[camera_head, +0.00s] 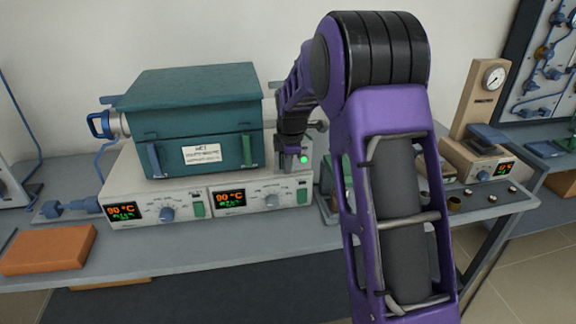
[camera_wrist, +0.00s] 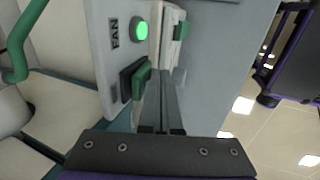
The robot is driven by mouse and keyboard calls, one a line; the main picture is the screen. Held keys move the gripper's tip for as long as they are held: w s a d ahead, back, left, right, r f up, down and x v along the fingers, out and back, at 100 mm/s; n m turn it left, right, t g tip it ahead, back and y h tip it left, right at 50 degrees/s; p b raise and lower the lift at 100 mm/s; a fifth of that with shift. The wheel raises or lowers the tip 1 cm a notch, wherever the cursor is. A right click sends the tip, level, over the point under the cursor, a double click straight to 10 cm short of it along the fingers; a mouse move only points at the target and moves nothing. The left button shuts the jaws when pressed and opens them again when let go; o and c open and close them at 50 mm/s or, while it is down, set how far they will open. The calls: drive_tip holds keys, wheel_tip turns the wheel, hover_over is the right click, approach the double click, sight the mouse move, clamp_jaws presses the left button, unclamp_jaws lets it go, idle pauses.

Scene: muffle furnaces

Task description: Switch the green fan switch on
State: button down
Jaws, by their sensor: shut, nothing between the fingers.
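The green fan switch (camera_wrist: 141,82) is a rocker in a dark frame on the pale furnace panel (camera_wrist: 97,40). The word FAN stands beside a round green lamp (camera_wrist: 141,31), which is lit. In the head view my gripper (camera_head: 290,162) is at the right end of the furnace front and hides the switch.
The teal furnace (camera_head: 190,110) sits on its control base, with two displays reading orange and green digits and green switches (camera_head: 199,209). An orange brick (camera_head: 48,249) lies at the left of the grey bench (camera_head: 170,255). A beige instrument (camera_head: 475,155) stands to the right.

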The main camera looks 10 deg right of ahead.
drive_tip(key=shift+r, duration=0.1)
drive_tip(key=shift+r+p, duration=0.55)
drive_tip(key=shift+r, duration=0.2)
drive_tip(key=shift+s, duration=0.15)
